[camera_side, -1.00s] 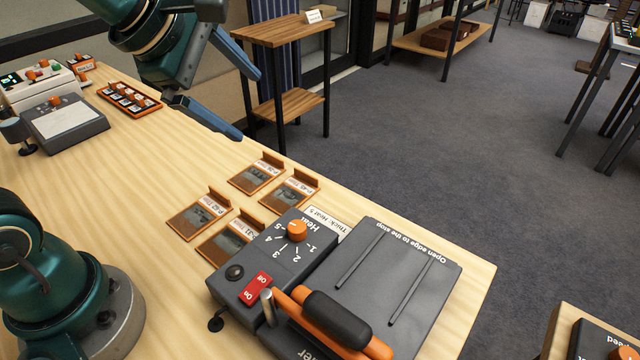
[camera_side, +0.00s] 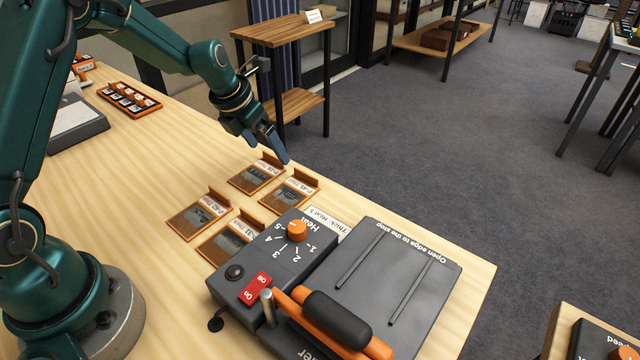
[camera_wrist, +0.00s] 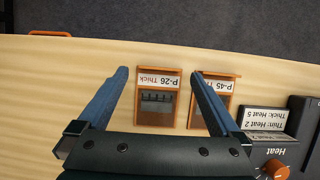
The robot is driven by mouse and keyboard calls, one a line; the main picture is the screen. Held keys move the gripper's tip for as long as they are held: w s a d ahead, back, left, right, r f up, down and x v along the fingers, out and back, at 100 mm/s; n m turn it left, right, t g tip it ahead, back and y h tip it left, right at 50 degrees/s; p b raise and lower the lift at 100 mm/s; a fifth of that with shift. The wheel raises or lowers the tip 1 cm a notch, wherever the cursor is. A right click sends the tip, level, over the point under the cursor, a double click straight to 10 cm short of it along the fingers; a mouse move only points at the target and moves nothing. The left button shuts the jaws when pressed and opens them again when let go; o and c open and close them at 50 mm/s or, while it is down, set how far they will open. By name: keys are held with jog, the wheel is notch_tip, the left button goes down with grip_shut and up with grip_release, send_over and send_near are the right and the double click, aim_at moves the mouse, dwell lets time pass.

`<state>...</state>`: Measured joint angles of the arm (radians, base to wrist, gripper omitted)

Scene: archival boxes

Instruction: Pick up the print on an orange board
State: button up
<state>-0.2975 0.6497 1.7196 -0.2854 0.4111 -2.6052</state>
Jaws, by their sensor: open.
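Several prints on orange boards lie on the wooden table. In the side view they are the back left print P-26 (camera_side: 255,178), the back right print P-45 (camera_side: 288,195), the front left print (camera_side: 198,214) and the front right print (camera_side: 230,240). My gripper (camera_side: 276,157) is open and empty, above the far edge of the back pair. In the wrist view, P-26 (camera_wrist: 156,103) lies between the open fingers of my gripper (camera_wrist: 158,72), and P-45 (camera_wrist: 217,83) is partly behind the right finger. The front pair is not seen in the wrist view.
A grey sealer with an orange heat knob (camera_side: 297,230) and an orange-and-black handle (camera_side: 335,320) stands right beside the prints. An orange tray (camera_side: 130,99) and a grey device (camera_side: 78,124) stand at the left. The table between is clear.

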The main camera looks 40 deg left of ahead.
jog(key=shift+x, duration=1.4)
jog(key=c, duration=1.1)
jog(key=shift+o, duration=0.2)
jog(key=shift+r, duration=0.15)
